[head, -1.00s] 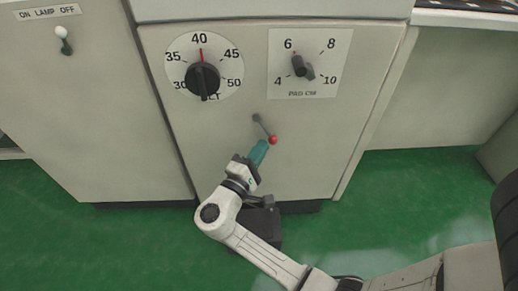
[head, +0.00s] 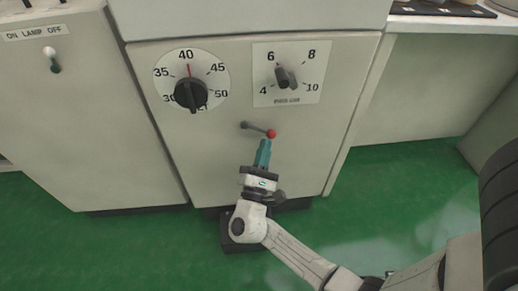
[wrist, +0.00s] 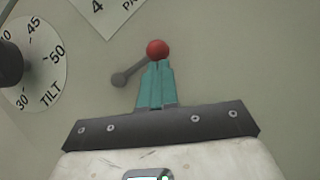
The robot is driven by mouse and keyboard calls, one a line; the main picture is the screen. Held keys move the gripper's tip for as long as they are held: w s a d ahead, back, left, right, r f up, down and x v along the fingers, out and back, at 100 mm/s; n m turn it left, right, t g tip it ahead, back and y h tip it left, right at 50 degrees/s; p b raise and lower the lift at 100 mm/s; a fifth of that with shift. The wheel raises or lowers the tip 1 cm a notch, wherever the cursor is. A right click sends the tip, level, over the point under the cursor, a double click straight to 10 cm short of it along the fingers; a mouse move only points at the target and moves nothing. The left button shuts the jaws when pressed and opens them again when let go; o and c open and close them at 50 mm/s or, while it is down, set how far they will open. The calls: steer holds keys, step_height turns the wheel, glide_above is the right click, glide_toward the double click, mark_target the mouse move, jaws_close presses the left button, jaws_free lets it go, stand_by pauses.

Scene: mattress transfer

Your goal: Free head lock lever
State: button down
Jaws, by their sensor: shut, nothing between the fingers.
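The lever is a short grey arm (head: 257,128) with a red ball knob (head: 271,133), on the front panel below the two dials. It points right and slightly down from its pivot in the head view. In the wrist view the red knob (wrist: 157,49) is just beyond my fingertips and the grey pivot (wrist: 119,80) is at their left. My gripper (head: 264,143), with teal fingers, is shut and empty just below the knob. It also shows in the wrist view (wrist: 157,66). I cannot tell whether the fingertips touch the lever.
A TILT dial (head: 191,94) and a second knob dial (head: 286,78) sit above the lever. A lamp switch (head: 53,60) is on the left cabinet. A black box (head: 239,236) stands on the green floor (head: 120,250). The panel around the lever is clear.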

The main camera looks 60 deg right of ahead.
steer(key=shift+s+d+r+n+t+p, duration=0.25)
steer(key=shift+s+d+r+n+t, duration=0.1)
steer(key=shift+r+n, duration=0.25)
steer(key=shift+s+d+r+n+t+p, duration=0.3)
steer(key=shift+r+n, duration=0.2)
steer(key=shift+r, duration=0.2)
steer(key=shift+s+r, duration=0.1)
steer(key=shift+r, duration=0.1)
steer(key=shift+f, duration=0.1)
steer(key=b, duration=0.3)
glide_toward(273, 136)
steer(key=shift+t, duration=0.25)
steer(key=f, duration=0.1)
steer(key=s+a+f, duration=0.1)
steer(key=f, duration=0.3)
steer(key=shift+s+a+f, duration=0.2)
steer(key=shift+s+a, duration=0.15)
